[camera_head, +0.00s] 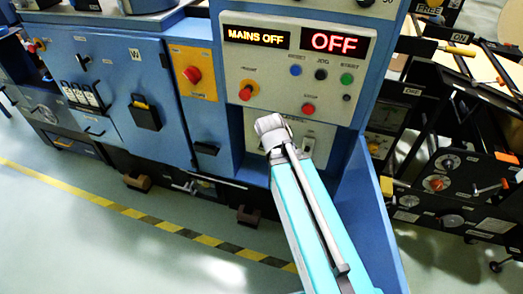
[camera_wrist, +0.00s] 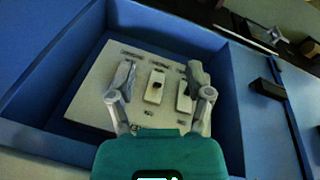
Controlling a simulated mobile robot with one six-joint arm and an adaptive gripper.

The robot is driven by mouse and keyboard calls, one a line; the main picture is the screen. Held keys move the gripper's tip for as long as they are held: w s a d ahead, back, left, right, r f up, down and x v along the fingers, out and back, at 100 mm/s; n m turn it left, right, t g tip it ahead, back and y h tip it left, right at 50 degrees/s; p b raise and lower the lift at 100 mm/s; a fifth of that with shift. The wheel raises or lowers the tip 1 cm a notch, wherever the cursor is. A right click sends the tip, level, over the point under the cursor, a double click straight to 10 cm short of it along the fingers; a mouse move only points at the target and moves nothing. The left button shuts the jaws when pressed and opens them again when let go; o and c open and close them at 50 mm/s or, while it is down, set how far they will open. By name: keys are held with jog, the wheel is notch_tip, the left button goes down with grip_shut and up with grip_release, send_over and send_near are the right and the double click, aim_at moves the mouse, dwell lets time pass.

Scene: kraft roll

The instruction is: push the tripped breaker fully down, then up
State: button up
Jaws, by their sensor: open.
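The breaker panel (camera_wrist: 92,98) is a pale plate set in a blue recess. Any breaker behind my left finger is hidden. I cannot tell which breaker is tripped. My gripper (camera_wrist: 160,80) is open and empty, its fingers spread in front of the panel; contact cannot be told. In the head view my gripper (camera_head: 270,127) covers much of the panel, and one breaker (camera_head: 308,146) shows to its right.
Above the panel, displays (camera_head: 256,37) read MAINS OFF and OFF. A red knob (camera_head: 246,92) and several buttons (camera_head: 347,79) sit above my gripper. Blue recess walls (camera_wrist: 75,55) surround the panel. A blue side plate (camera_head: 365,200) stands right of my arm.

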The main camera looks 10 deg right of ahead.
jog(key=w+d+f+m+t+h+b, duration=0.2)
jog(key=w+f+h+b, duration=0.15)
jog(key=f+b, duration=0.35)
jog(key=m+t+h+b, duration=0.25)
jog(key=t+b, duration=0.95)
jog(key=b, duration=1.6)
send_near(261, 147)
jog(key=v, duration=0.2)
jog(key=shift+s+a+f+h, duration=0.15)
jog(key=shift+a+f+h, duration=0.1)
jog(key=shift+f+h, duration=0.1)
jog(key=shift+d+p, duration=0.1)
jog(key=shift+p, duration=0.2)
jog(key=x, duration=1.3)
jog(key=shift+w, duration=0.4)
grip_shut()
